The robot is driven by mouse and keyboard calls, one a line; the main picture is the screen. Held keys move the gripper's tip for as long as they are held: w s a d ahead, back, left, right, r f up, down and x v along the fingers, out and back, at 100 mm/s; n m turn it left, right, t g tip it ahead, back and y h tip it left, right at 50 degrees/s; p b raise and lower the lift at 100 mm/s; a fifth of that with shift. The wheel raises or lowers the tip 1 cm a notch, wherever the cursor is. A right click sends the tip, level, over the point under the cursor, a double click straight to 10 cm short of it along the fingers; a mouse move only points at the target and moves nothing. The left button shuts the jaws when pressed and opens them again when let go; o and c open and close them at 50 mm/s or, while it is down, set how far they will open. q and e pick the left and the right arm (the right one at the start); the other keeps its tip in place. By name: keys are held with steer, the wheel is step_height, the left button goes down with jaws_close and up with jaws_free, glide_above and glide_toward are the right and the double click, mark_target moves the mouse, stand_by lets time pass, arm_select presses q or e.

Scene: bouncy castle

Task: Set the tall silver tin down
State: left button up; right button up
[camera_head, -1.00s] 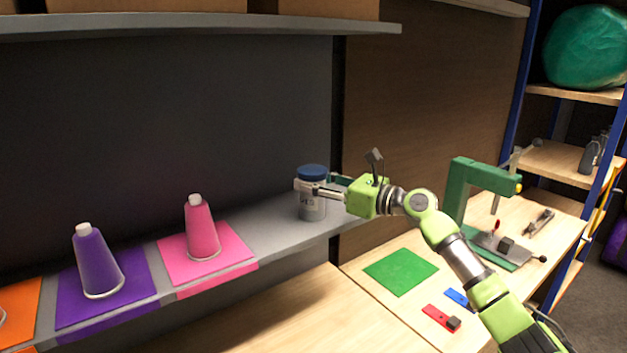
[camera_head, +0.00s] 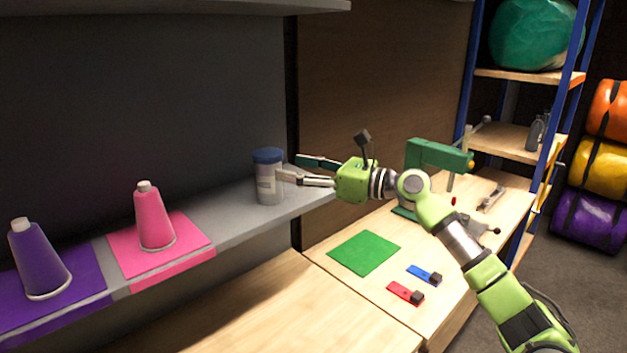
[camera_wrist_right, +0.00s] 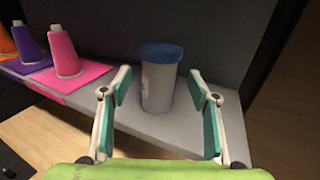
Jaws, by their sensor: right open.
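The tall silver tin (camera_head: 268,184) with a blue lid stands upright on the grey shelf (camera_head: 228,208), near its right end. It also shows in the right wrist view (camera_wrist_right: 158,88), just beyond the fingertips. My right gripper (camera_head: 296,172) is open, to the right of the tin and pointing at it. In the right wrist view its two fingers (camera_wrist_right: 159,90) are spread wide, one to each side of the tin's near side, with nothing held. My left gripper is not in view.
A pink cone (camera_head: 154,220) on a pink mat and a purple cone (camera_head: 40,262) on a purple mat stand left along the shelf. The workbench below holds a green mat (camera_head: 364,253), red (camera_head: 404,292) and blue (camera_head: 423,274) pieces, and a green machine (camera_head: 438,155).

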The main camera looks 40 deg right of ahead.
steer(key=shift+b+v, duration=0.75)
steer(key=shift+v, duration=1.65)
